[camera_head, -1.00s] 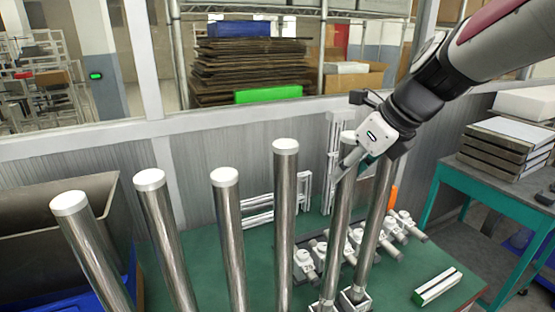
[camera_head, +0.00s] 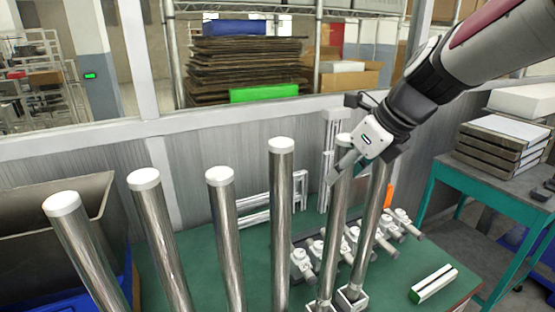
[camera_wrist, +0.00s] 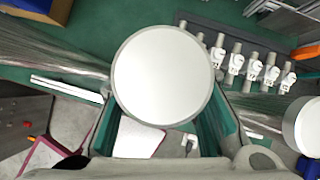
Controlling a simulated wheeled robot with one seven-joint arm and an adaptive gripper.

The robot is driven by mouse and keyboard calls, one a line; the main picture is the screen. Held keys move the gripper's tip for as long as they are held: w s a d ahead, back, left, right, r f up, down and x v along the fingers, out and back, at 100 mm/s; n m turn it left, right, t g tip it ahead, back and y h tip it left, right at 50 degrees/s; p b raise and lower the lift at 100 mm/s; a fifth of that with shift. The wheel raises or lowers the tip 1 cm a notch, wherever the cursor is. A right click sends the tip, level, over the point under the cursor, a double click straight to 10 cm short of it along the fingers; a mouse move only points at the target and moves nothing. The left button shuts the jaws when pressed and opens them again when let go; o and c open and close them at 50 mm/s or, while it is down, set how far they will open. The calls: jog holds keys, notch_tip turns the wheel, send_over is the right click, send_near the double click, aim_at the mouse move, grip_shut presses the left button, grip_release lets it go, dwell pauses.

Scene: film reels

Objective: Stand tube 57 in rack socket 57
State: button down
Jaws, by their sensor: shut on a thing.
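My gripper (camera_head: 366,160) is shut on the rightmost tall metal tube (camera_head: 372,225), near its top. In the wrist view, the held tube's round white cap (camera_wrist: 163,77) sits between the teal-padded fingers. In the head view its top is hidden behind my gripper. The tube stands nearly upright, its lower end at a white square socket (camera_head: 352,301); I cannot tell whether it is fully seated. A similar tube (camera_head: 333,215) stands just left of it, at another white socket (camera_head: 320,306). No numbers are legible on tubes or sockets.
Several more white-capped tubes (camera_head: 281,220) stand in a row to the left. White clamp-like fittings (camera_head: 303,264) lie on the green table (camera_head: 395,282) behind the tubes. A white block (camera_head: 434,284) lies at right. A teal bench (camera_head: 490,185) stands farther right.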

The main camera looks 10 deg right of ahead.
jog(key=shift+f, duration=0.2)
jog(key=c, duration=1.4)
grip_release()
jog(key=shift+c, duration=0.2)
jog(key=shift+s, duration=0.1)
jog(key=p+v, duration=0.8)
jog(key=v, duration=0.3)
jog(key=shift+p, duration=0.3)
jog(key=shift+a, duration=0.1)
